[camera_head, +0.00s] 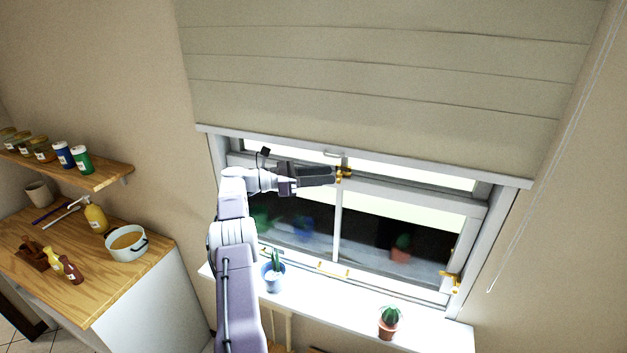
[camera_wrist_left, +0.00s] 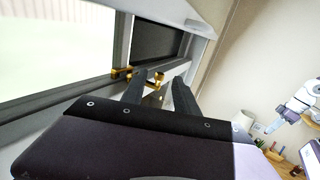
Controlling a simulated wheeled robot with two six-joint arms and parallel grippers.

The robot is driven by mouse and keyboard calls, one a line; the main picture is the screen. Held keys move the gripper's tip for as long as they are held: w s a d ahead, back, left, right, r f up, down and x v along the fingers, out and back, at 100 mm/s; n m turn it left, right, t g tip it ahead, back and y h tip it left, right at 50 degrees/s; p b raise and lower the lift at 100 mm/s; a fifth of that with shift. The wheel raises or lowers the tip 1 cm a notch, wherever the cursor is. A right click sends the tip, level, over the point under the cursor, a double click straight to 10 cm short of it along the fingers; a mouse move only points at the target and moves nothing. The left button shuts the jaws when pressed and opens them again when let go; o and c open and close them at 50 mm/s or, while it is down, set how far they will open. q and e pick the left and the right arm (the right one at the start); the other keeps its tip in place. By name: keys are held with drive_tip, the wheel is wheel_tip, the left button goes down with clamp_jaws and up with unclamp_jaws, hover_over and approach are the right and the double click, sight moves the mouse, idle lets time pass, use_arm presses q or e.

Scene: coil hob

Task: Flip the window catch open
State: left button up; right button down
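The brass window catch (camera_head: 346,172) sits on the sash rail under the blind, near the middle of the window. My left gripper (camera_head: 334,174) reaches it from the left, its fingertips right beside the catch. In the left wrist view, the two dark fingers (camera_wrist_left: 160,92) stand apart, with brass parts of the catch (camera_wrist_left: 157,79) showing in and beyond the gap. I cannot tell whether a finger touches it. Part of my right arm (camera_wrist_left: 303,98) shows at the right of the wrist view; its finger opening is too small to make out.
The blind (camera_head: 380,75) hangs just above the catch. The sill (camera_head: 355,297) holds a blue-potted plant (camera_head: 273,275) and a cactus (camera_head: 389,321). A brass fitting (camera_head: 450,282) is at the window's right. A counter with a pot (camera_head: 126,243) stands left.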

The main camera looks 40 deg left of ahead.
use_arm(q)
drive_tip(key=p+v, duration=0.2)
drive_tip(key=v, duration=0.4)
drive_tip(key=shift+p, duration=0.35)
